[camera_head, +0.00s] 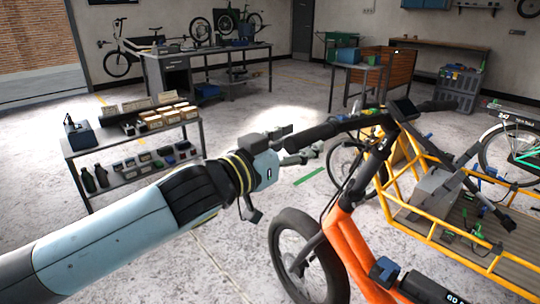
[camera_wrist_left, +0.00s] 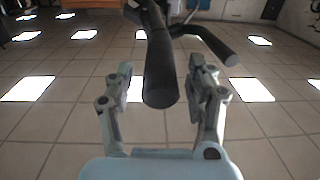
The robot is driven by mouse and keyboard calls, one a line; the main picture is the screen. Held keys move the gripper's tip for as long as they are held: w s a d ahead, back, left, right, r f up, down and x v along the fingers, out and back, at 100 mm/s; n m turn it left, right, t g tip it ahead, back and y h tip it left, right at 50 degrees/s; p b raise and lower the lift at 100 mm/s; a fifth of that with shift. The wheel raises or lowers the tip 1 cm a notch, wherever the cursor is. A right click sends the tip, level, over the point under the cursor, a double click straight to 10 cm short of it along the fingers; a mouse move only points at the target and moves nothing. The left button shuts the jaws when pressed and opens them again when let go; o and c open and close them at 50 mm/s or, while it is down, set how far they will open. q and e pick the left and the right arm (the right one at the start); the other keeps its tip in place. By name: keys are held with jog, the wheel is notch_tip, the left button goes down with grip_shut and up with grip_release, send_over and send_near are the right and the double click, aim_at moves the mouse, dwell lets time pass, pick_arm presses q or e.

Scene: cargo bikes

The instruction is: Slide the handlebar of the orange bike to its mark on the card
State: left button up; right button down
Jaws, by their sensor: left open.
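The orange bike (camera_head: 352,248) stands in the lower middle of the head view, its front wheel to the left. Its dark handlebar (camera_head: 345,125) reaches left to a black grip. My left gripper (camera_head: 294,144) is at the end of this grip, fingers spread. In the left wrist view the grip (camera_wrist_left: 160,78) points at the camera, between the open fingers of my left gripper (camera_wrist_left: 160,88), with a gap on each side. I cannot make out a card or its mark. My right gripper is not in view.
A yellow cargo frame (camera_head: 440,258) with a wooden bed stands close on the right. A low shelf cart (camera_head: 133,137) with boxes and bottles is at the left. A workbench (camera_head: 205,62) stands at the back. The floor between is mostly clear. A second dark bar (camera_wrist_left: 212,45) shows beside the grip.

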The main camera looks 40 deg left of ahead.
pick_arm(q)
jog(key=s, duration=1)
jog(key=shift+a, duration=0.15)
